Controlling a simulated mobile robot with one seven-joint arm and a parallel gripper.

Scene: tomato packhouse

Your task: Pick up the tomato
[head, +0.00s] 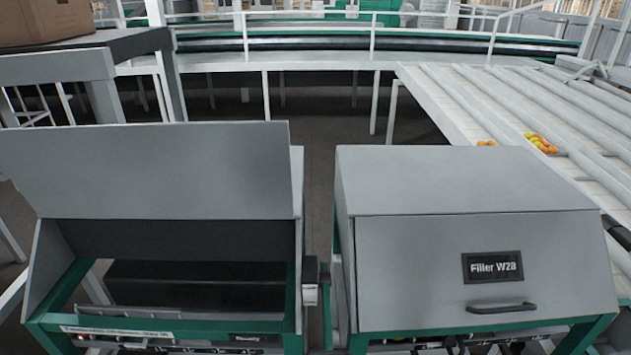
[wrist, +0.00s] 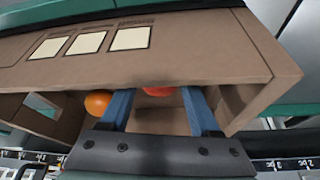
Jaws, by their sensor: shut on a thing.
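In the wrist view my gripper (wrist: 158,98) has its two blue fingers on either side of a red tomato (wrist: 160,91) and is shut on it. Only a low strip of the tomato shows; the edge of a brown cardboard box (wrist: 205,50) hides the rest. An orange tomato (wrist: 98,103) sits just left of the left finger, apart from the red one, at the opening of the box. My gripper and these two tomatoes do not show in the head view.
The head view shows a grey cabinet (head: 150,165) with its lid raised and a closed one marked Filler W28 (head: 420,250). Sorting lanes (head: 470,85) with several orange and yellow tomatoes (head: 540,143) run at right. Another cardboard box (head: 50,20) stands top left.

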